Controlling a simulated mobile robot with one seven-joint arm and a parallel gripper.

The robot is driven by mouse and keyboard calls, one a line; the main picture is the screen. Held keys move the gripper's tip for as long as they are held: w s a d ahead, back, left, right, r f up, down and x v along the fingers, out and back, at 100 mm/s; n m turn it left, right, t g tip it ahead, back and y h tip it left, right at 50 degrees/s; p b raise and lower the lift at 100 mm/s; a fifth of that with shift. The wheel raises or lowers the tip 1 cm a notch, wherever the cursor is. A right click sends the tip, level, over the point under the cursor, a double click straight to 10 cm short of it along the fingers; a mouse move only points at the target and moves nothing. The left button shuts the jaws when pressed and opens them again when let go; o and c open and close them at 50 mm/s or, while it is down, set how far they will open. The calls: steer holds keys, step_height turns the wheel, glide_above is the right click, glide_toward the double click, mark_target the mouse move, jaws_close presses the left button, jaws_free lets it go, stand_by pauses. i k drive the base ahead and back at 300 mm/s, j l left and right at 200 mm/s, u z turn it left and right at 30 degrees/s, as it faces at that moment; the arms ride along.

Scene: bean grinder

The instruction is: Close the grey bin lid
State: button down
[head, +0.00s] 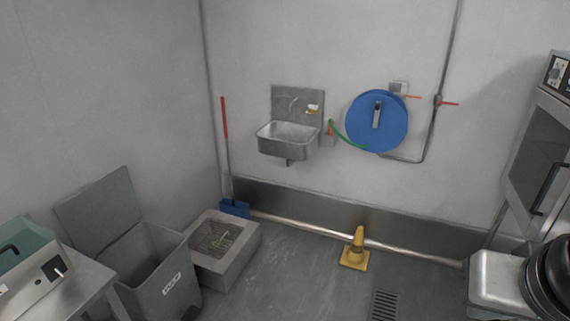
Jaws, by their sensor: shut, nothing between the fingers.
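The grey bin (165,270) stands on the floor at the lower left, with a white label on its front. Its grey lid (100,210) is open, raised up at the back left of the bin near the wall. The bin's opening is uncovered and its inner wall shows. The bin's lower left side is hidden by a metal counter. My gripper is not in view.
A metal counter (88,285) with a machine (35,285) on it stands left of the bin. A low floor sink (240,255) is close on the bin's right. A yellow cone (356,250) stands farther right. The floor (290,290) between is clear.

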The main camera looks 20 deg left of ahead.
mark_target(94, 217)
steer(key=u, duration=1.85)
steer(key=i+l+u, duration=0.1)
steer(key=u, duration=0.2)
steer(key=i+l+u, duration=0.2)
steer(key=i+l, duration=0.2)
steer(key=i, duration=0.2)
steer(key=i+l+u, duration=0.2)
steer(key=i+l, duration=0.35)
steer(key=i+l+u, duration=0.2)
steer(key=i+l, duration=0.35)
steer(key=i+l+u, duration=0.2)
steer(key=i+l, duration=0.25)
steer(key=l, duration=0.25)
